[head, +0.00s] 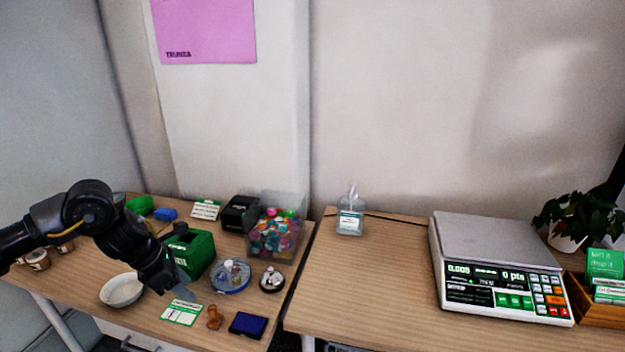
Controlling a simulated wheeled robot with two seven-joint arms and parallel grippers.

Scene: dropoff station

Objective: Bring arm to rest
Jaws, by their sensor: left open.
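My left arm comes in from the left edge in the head view and bends down over the left table. My left gripper (172,284) is open and points down, between a white bowl (122,290) and a blue round dish (230,277). Nothing shows between its fingers, though the tips are small and partly dark. A green box (197,250) stands just behind the gripper, partly hidden by the arm. My right gripper is not in view.
A green-and-white card (181,313), a wooden stamp (214,318), a blue ink pad (248,325) and a bell (271,279) lie near the front. A clear bin (276,228) stands behind. The right table holds a sanitizer bottle (350,218) and a scale (499,270), with bare wood between.

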